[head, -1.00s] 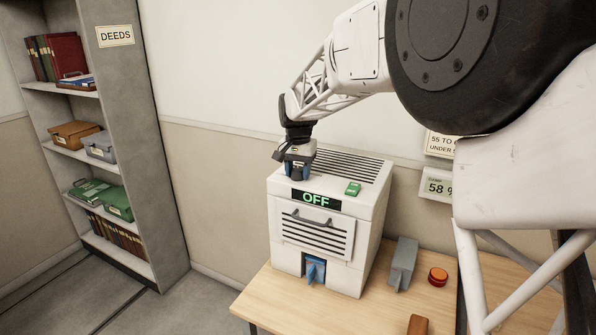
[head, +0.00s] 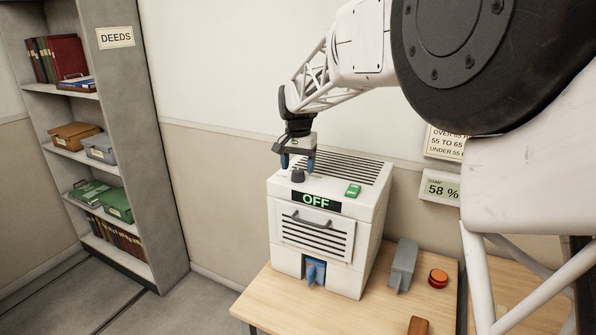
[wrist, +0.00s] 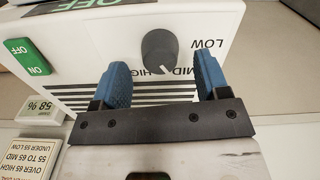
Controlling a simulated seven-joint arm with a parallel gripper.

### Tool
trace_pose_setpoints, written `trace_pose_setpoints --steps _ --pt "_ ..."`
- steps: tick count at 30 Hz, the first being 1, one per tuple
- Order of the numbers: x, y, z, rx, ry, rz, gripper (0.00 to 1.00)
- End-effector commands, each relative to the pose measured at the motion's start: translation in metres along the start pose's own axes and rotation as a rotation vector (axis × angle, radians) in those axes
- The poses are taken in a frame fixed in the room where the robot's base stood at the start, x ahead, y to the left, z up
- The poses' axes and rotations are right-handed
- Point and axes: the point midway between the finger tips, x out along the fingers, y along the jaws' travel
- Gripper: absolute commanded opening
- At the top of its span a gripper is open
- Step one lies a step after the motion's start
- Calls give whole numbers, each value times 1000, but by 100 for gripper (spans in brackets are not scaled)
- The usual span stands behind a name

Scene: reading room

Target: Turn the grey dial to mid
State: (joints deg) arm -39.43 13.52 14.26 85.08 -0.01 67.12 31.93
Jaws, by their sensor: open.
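The grey dial (head: 298,176) is a round knob on top of the white machine (head: 376,215), near its front left. In the wrist view the dial (wrist: 160,52) has a pale pointer mark on its edge towards the MID and HIGH lettering; which of the two it meets is hard to tell. LOW is printed to its right. My gripper (head: 298,164) is open and empty just above the dial. In the wrist view its blue fingers (wrist: 162,66) are spread, one to each side of the dial, apart from it.
The machine's display (head: 316,201) reads OFF. A green switch (head: 353,190) sits on its top. A wall sign (wrist: 28,158) pairs 55 to 65 with MID; a panel (head: 439,188) reads 58 %.

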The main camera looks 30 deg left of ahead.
Motion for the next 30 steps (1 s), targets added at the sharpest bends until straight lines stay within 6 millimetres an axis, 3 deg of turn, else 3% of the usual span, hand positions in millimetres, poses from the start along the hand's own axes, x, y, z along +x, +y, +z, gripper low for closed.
trace_pose_setpoints --steps 12,30 --pt "-48 0 0 0 1 0 68" --pt "-53 0 0 0 0 0 68"
